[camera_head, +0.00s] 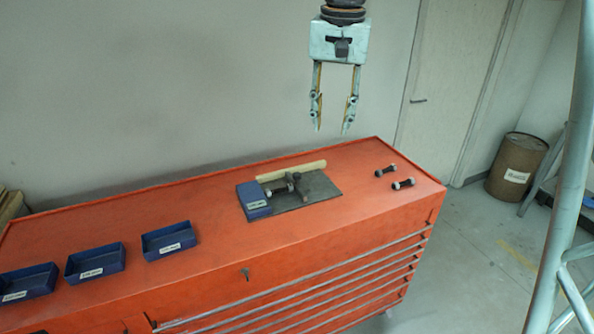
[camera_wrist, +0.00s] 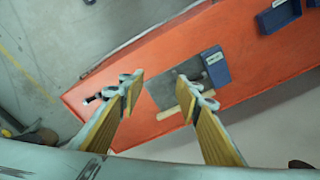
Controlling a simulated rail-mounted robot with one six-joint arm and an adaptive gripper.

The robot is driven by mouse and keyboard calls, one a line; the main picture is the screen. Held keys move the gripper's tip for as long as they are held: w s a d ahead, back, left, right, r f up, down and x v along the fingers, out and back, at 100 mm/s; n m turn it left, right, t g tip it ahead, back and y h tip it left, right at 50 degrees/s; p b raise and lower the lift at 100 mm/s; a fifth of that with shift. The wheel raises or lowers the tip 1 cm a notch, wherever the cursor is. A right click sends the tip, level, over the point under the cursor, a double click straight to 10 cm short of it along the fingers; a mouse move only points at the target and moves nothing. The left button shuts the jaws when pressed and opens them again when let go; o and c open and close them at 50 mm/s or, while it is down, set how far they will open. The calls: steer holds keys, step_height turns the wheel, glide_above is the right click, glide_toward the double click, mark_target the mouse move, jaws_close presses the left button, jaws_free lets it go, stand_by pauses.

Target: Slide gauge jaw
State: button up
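The gauge (camera_head: 287,190) sits on a dark plate (camera_head: 322,191) on the orange cabinet top. It has a blue labelled block (camera_head: 254,199) at its left end and a dark upright piece, apparently the jaw (camera_head: 303,184), near the middle. A pale bar (camera_head: 291,171) lies along the plate's back edge. In the wrist view the blue block (camera_wrist: 215,66) shows, and my right finger partly hides the plate and bar. My gripper (camera_head: 333,128) hangs above and behind the gauge, open and empty, fingers pointing down. It also shows in the wrist view (camera_wrist: 170,86).
Two dark bolts with pale ends (camera_head: 385,171) (camera_head: 403,184) lie right of the gauge. Blue labelled trays (camera_head: 169,240) (camera_head: 95,262) (camera_head: 28,283) stand at left. A wall is behind the orange cabinet (camera_head: 210,225). A brown barrel (camera_head: 516,165) stands on the floor at right.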

steer(key=w+a+f+p, duration=0.1)
steer(key=w+a+f, duration=0.3)
steer(key=w, duration=0.5)
steer(key=m+g+p, duration=0.1)
steer(key=m+p, duration=0.1)
glide_above(297, 174)
step_height(297, 174, down, 10)
steer(key=shift+r, duration=0.15)
steer(key=shift+f+b, duration=0.4)
steer(key=shift+f, duration=6.5)
jaws_close()
